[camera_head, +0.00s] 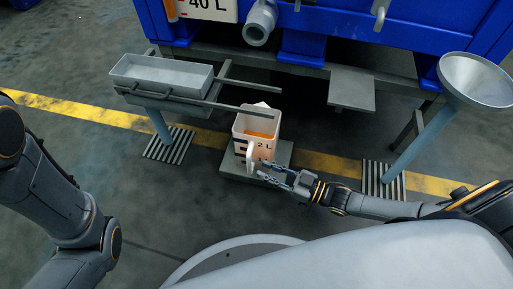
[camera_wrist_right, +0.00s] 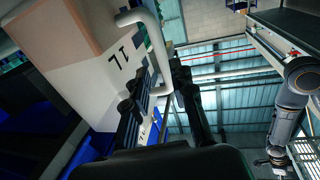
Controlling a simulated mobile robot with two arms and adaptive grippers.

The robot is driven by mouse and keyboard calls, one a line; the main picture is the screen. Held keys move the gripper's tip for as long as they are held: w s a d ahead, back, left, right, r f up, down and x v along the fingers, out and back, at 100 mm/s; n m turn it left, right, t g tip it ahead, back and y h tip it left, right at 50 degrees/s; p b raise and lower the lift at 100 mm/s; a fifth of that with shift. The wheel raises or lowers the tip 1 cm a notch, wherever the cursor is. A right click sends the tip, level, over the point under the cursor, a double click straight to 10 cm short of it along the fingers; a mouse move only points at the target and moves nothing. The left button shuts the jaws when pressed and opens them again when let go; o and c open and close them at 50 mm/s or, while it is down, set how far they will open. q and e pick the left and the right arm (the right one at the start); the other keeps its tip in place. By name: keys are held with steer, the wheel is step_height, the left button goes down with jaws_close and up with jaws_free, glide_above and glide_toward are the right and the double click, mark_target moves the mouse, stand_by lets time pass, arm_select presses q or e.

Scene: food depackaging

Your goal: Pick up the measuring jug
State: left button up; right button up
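In the right wrist view, the jug (camera_wrist_right: 85,75) fills the upper left, and the handle (camera_wrist_right: 157,45) reaches down between the two spread fingers (camera_wrist_right: 158,100). I cannot tell whether either finger touches it. My left arm shows at the left, but its gripper is out of view.
A grey tray (camera_head: 160,74) on a stand is at the left. A metal funnel (camera_head: 476,80) on a post is at the right. A blue machine (camera_head: 340,20) with a pipe outlet (camera_head: 259,24) stands behind, and a grey bar (camera_head: 222,103) extends close to the jug.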

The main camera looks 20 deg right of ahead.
mark_target(249, 164)
steer(key=b+x, duration=0.2)
steer(key=x, duration=0.1)
steer(key=b+x, duration=0.2)
steer(key=x, duration=0.1)
steer(key=shift+a+f, duration=0.15)
steer(key=shift+f, duration=0.1)
steer(key=shift+a+r, duration=0.1)
jaws_close()
